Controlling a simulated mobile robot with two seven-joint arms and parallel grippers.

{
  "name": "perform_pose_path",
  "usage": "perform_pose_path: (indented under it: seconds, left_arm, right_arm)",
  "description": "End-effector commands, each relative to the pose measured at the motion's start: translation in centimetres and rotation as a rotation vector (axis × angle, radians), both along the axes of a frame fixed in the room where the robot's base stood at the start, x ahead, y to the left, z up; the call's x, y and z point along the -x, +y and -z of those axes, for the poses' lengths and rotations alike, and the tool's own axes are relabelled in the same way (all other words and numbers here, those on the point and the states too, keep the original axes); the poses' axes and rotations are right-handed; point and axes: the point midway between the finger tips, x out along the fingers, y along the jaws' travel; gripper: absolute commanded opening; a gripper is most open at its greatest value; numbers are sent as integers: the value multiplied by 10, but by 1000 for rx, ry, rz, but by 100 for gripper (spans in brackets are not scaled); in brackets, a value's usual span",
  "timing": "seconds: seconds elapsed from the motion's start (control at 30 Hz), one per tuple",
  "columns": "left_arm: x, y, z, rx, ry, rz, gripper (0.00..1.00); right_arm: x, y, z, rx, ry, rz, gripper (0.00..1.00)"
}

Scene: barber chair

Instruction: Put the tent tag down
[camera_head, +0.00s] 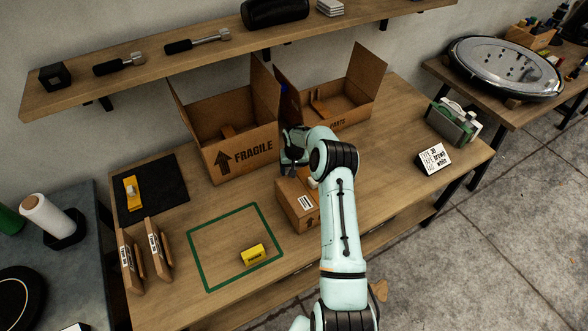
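A small yellow block-like tag (253,254) with dark marking rests inside the green outline (208,286) on the workbench. A white tent-shaped card (434,158) with black text stands at the bench's right side. I cannot tell for sure which of them is the tent tag. My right gripper (288,168) is over the back of the small cardboard box (291,205), near the right side of the FRAGILE box, well away from both. Its fingertips are mostly hidden by its wrist, so its opening and anything in it cannot be told. My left gripper is not in view.
The open FRAGILE box (241,158) and open PARTS box (350,115) stand at the back. Cardboard pieces (156,248) and a black mat (165,195) are left. The bench right of my arm is fairly clear.

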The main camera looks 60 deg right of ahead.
Motion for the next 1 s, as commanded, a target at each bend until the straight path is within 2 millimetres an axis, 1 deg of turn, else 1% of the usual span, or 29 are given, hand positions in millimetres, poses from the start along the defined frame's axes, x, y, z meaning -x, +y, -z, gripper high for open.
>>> perform_pose_path:
  seconds: [0.17,0.2,0.23,0.47,0.57,0.63,0.77,1.0]
  left_arm:
    - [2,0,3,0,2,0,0]
    - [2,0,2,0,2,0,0]
    - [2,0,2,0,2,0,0]
    - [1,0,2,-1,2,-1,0]
    - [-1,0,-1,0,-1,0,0]
    - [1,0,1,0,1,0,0]
    - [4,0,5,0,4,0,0]
    - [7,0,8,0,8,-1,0]
  right_arm:
    - [1,0,5,-1,2,0,45]
    - [1,0,4,-2,1,0,91]
    - [0,0,4,-2,1,0,100]
    - [0,0,3,-1,1,0,100]
    - [0,0,-3,1,-1,0,100]
    - [0,0,-11,2,0,0,100]
    - [3,3,-35,4,-1,0,100]
    - [6,8,-86,2,0,-1,100]
